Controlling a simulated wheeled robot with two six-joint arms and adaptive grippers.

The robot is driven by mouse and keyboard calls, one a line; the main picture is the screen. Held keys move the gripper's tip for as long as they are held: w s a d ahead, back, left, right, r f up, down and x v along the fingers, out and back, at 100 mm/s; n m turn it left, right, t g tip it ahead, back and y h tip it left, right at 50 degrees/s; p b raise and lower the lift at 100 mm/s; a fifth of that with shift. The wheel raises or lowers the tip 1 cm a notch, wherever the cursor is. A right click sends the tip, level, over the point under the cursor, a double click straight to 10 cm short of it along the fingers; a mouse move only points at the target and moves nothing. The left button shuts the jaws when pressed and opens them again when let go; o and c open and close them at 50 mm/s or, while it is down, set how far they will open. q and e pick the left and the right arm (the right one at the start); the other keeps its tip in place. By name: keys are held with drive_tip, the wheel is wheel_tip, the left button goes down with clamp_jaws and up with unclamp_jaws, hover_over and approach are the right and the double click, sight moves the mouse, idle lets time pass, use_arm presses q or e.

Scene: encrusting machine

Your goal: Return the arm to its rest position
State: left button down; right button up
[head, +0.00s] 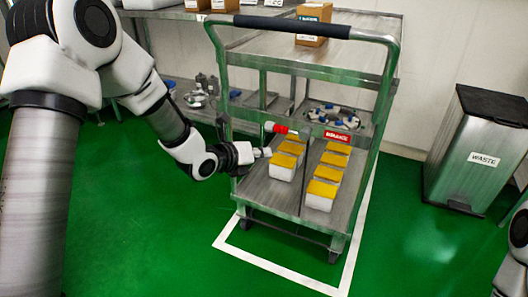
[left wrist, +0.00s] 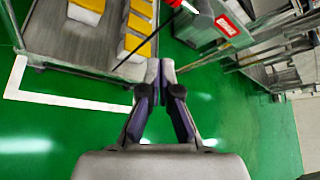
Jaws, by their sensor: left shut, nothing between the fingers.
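My left arm reaches in from the left in the head view. Its gripper (head: 262,152) shows at the left side of the metal cart (head: 300,72), in front of the cart's left upright in the picture. In the left wrist view the two dark fingers (left wrist: 160,68) are together at their tips, with nothing held between them, over the green floor beside the cart. Only a white and dark part of my right arm shows at the lower right edge of the head view; its gripper is out of frame.
Several yellow-topped white boxes (head: 283,160) stand in two rows on the cart's lower shelf. A red-ended rod (head: 275,128) shows near the gripper. A waste bin (head: 475,150) stands at the right. A steel bench (head: 185,12) is behind. Green floor in front is clear.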

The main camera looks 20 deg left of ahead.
use_arm(q)
drive_tip(key=s+d+f+n+g, duration=0.1)
drive_tip(key=s+f+g, duration=0.1)
drive_tip(key=s+f, duration=0.45)
drive_tip(key=s+d+f+n+g+y, duration=0.15)
drive_tip(key=s+f, duration=0.25)
drive_tip(key=f, duration=0.6)
drive_tip(key=s+f+n+g, duration=0.1)
drive_tip(key=s+f+g, duration=0.2)
drive_tip(key=s+f, duration=0.45)
drive_tip(key=s+a+f+n+g+y, duration=0.1)
drive_tip(key=s+f+n+g, duration=0.25)
drive_tip(key=s+n, duration=0.55)
drive_tip(key=s+f+n+g+y, duration=0.2)
drive_tip(key=s+f+n, duration=0.3)
drive_tip(key=s+n, duration=0.35)
wheel_tip(320, 180, up, 32)
drive_tip(key=s+a+n+p, duration=0.1)
drive_tip(key=n+p, duration=1)
drive_tip(key=p, duration=2)
drive_tip(key=shift+s+a+f+n, duration=0.2)
drive_tip(key=shift+a+n, duration=0.1)
drive_tip(key=shift+a, duration=0.1)
